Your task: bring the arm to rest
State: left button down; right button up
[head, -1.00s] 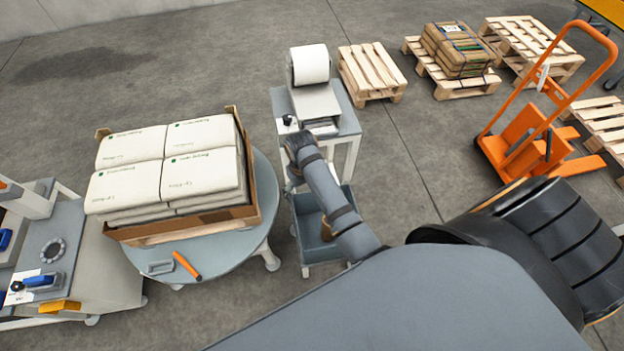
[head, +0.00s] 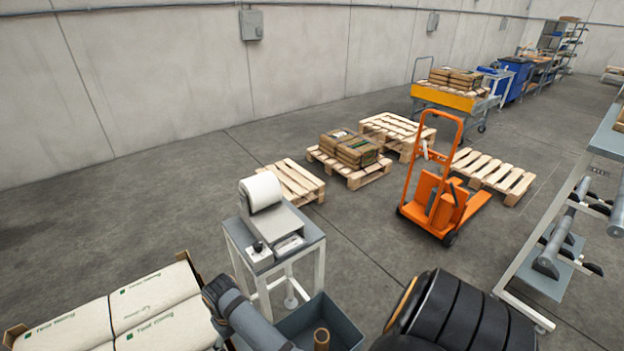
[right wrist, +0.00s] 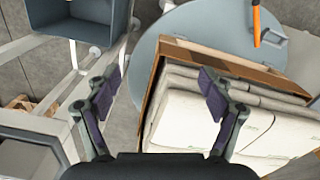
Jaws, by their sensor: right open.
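My right arm (head: 250,322) shows at the bottom of the head view, between the sacks and the grey bin; its fingers cannot be made out there. In the right wrist view my right gripper (right wrist: 158,85) is open, its two fingers wide apart with nothing held. Beyond the fingers are the floor, the round table's (right wrist: 142,60) edge and a corner of the cardboard tray (right wrist: 160,95). White sacks (right wrist: 200,120) lie in that tray, partly behind the right finger. My left gripper is in neither view.
A printer stand (head: 315,243) and a grey-blue bin (head: 345,318) stand close to the arm. An orange tool (right wrist: 256,25) lies on the table. Pallets (head: 293,180) and an orange pallet truck (head: 435,205) stand farther off. A grey rack (head: 535,290) stands at right; open floor lies between.

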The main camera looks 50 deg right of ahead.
jog(key=shift+s+d, duration=0.1)
jog(key=shift+d, duration=0.05)
dwell(0.5)
jog(key=s+d+f, duration=0.2)
jog(key=s+f, duration=0.4)
jog(key=f, duration=0.5)
jog(key=s+d+f, duration=0.1)
jog(key=s+f, duration=0.5)
jog(key=f, duration=0.5)
jog(key=s+d+f, duration=0.2)
jog(key=s+f, duration=0.1)
jog(key=s, duration=0.4)
jog(key=s+d+f, duration=0.2)
jog(key=s+f, duration=0.2)
jog(key=s, duration=0.4)
jog(key=s+d+f+t, duration=0.1)
jog(key=s+d+f, duration=0.1)
jog(key=s+f, duration=0.2)
jog(key=s, duration=0.3)
jog(key=shift+s+d+h, duration=0.25)
jog(key=shift+h, duration=0.15)
